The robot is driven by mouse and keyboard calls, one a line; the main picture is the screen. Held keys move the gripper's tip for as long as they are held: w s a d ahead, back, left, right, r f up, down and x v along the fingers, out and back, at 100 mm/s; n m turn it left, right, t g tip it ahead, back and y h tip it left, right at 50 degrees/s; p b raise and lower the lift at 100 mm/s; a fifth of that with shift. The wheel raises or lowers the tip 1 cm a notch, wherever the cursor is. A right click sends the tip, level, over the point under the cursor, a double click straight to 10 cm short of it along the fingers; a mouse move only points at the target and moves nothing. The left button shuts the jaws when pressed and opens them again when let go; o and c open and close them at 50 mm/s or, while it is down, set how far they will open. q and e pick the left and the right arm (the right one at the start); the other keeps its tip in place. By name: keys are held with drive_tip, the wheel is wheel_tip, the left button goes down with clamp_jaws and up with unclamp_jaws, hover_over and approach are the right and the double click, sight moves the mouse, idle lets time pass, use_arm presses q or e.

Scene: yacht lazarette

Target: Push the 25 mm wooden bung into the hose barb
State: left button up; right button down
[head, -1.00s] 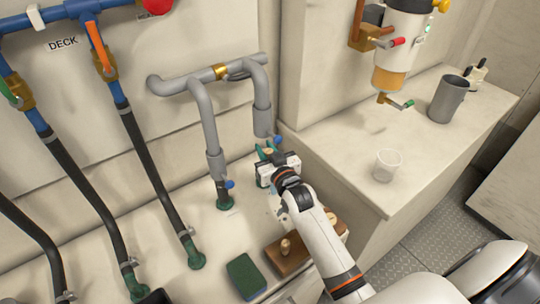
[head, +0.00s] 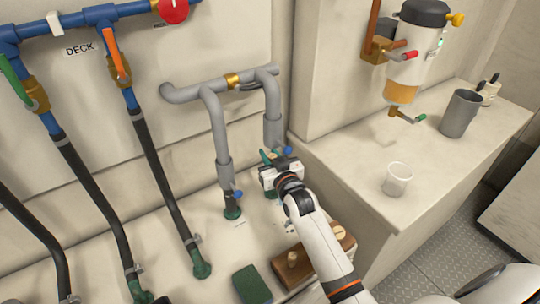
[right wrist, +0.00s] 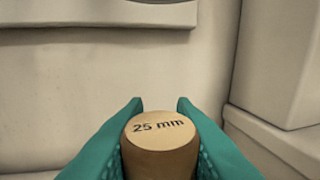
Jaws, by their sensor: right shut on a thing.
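The wooden bung (right wrist: 160,132) fills the lower middle of the right wrist view, with "25 mm" on its pale top. My right gripper (head: 268,156) is shut on it, with a green finger on each side. In the head view the gripper is just below the lower end of the right grey hose (head: 274,132), close to a blue handle (head: 287,150). I cannot make out a barb there; the gripper and arm cover that spot. A green fitting (head: 232,212) stands under the left grey hose (head: 225,172). My left gripper is not in view.
A wooden block (head: 318,262) with upright pegs lies beside my right forearm, and a green sponge (head: 252,285) is left of it. Black hoses (head: 160,185) run down at the left. A clear cup (head: 397,179) and grey mug (head: 460,113) stand on the right ledge (head: 345,165).

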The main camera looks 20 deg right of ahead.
drive_tip(key=shift+p, duration=0.45)
idle(0.5)
drive_tip(key=shift+f+b, duration=1.25)
drive_tip(key=shift+f, duration=0.7)
drive_tip(key=c, duration=1.1)
unclamp_jaws()
drive_tip(key=shift+s, duration=0.1)
drive_tip(key=s, duration=1.2)
drive_tip(key=shift+a+r, duration=0.25)
drive_tip(key=shift+w, duration=0.1)
